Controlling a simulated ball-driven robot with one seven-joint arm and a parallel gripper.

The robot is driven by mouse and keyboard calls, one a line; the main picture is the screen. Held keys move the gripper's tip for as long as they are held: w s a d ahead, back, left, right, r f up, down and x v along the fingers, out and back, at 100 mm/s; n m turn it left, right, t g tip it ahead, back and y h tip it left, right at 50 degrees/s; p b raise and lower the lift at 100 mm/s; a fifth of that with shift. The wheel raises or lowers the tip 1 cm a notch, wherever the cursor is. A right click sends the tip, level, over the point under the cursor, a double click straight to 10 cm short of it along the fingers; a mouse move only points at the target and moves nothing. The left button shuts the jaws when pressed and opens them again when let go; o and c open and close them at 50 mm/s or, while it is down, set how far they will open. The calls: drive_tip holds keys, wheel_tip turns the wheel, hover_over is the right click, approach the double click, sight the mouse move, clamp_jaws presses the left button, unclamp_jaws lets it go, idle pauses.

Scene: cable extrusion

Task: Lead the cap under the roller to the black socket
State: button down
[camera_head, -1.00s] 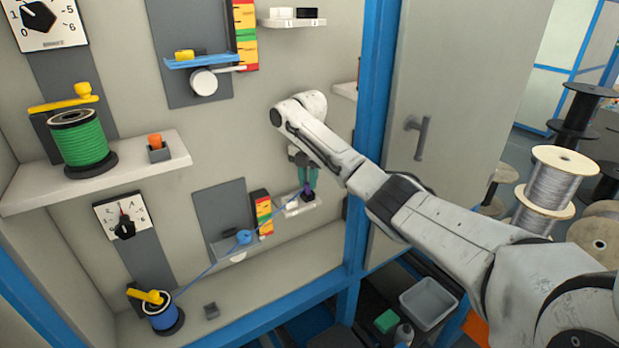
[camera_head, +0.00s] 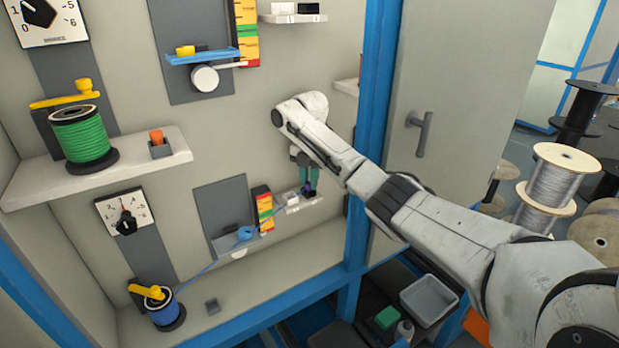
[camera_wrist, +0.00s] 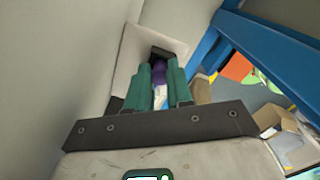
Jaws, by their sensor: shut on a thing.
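My gripper (camera_head: 307,178), with teal fingers, is shut on the purple cap (camera_wrist: 160,72) above the small white shelf (camera_head: 300,206). In the wrist view, the black socket (camera_wrist: 162,52) lies right at the cap's far end; whether the cap is seated in it I cannot tell. A white block (camera_head: 290,197) sits on the shelf left of the gripper. The blue cable (camera_head: 207,268) runs from the blue spool (camera_head: 162,306) up to the blue roller (camera_head: 245,233) and on toward the gripper. Its exact path at the roller is too small to tell.
A striped colour scale (camera_head: 263,208) stands between roller and gripper. A blue cabinet post (camera_head: 372,130) rises right of the gripper. A green spool (camera_head: 80,137) stands on the upper left shelf (camera_head: 130,170). The lower ledge (camera_head: 260,270) is mostly clear.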

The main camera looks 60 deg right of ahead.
drive_tip(key=shift+f, duration=0.1)
drive_tip(key=c, duration=0.9)
unclamp_jaws()
wheel_tip(320, 180, up, 11)
drive_tip(key=shift+r+p, duration=0.1)
drive_tip(key=shift+p, duration=0.4)
drive_tip(key=o, duration=0.9)
